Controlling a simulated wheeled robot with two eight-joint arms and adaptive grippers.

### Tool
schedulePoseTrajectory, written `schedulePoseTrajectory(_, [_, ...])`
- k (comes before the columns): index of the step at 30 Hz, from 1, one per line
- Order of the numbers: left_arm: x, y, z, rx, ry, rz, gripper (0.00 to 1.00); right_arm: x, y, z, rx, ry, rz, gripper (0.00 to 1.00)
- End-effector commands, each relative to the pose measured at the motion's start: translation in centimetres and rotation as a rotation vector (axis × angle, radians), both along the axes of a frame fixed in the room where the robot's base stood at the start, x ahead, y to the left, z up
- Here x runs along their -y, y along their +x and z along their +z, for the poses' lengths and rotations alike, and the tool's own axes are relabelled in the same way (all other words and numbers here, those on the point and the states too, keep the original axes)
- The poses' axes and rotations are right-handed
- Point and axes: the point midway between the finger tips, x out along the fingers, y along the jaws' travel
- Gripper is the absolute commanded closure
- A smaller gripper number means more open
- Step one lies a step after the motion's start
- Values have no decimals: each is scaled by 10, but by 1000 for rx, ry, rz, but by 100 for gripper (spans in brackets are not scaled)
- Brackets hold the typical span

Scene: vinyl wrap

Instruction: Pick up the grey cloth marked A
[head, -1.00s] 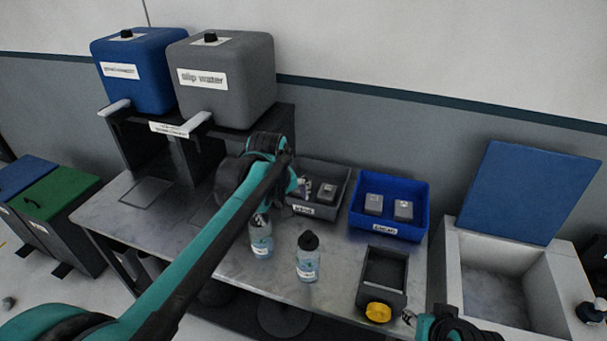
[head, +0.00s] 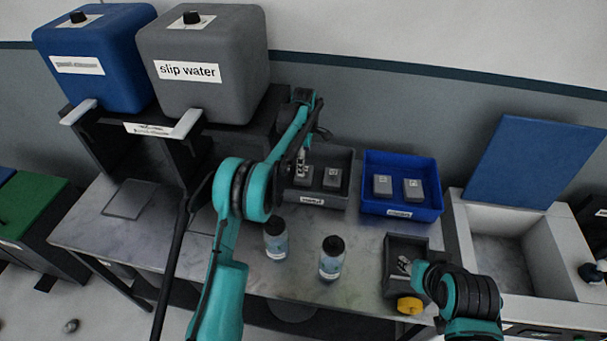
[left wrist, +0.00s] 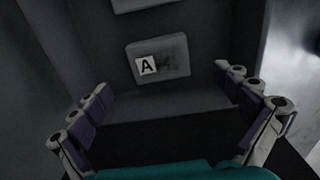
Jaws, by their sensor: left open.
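The grey cloth marked A (left wrist: 175,62) lies in the grey bin, ahead of my left fingers in the left wrist view. The edge of another grey block-like cloth (left wrist: 135,4) shows at the top of that view. In the head view two grey cloths lie in the grey bin (head: 325,199), a left one (head: 304,180) and a right one (head: 333,179). My left gripper (head: 301,166) is over the left one and partly covers it. In the left wrist view my left gripper (left wrist: 165,105) is open, with nothing between its fingers. My right gripper (head: 404,265) is over the small dark tray.
A blue bin (head: 402,210) with two grey cloths stands right of the grey bin. Two bottles, left (head: 276,239) and right (head: 332,258), stand in front. The small dark tray (head: 392,242) and a yellow knob (head: 409,305) are at front right. The slip water tank (head: 206,70) stands back left.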

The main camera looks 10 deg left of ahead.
Motion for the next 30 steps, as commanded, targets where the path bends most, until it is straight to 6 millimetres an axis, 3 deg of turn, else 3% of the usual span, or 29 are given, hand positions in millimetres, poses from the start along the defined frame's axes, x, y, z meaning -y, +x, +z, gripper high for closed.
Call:
schedulePoseTrajectory(12, [-2,1,-55,1,0,-1,0,0,0,-27,0,0,0,60])
schedulePoseTrajectory(20, [-2,1,-57,1,0,-2,0,0,0,-26,0,0,0,60])
schedulePoseTrajectory(25, [-2,1,-57,1,0,-2,45,0,0,-26,0,0,0,60])
schedulePoseTrajectory(30, [-2,1,-57,1,0,-2,45,0,0,-26,0,0,0,60])
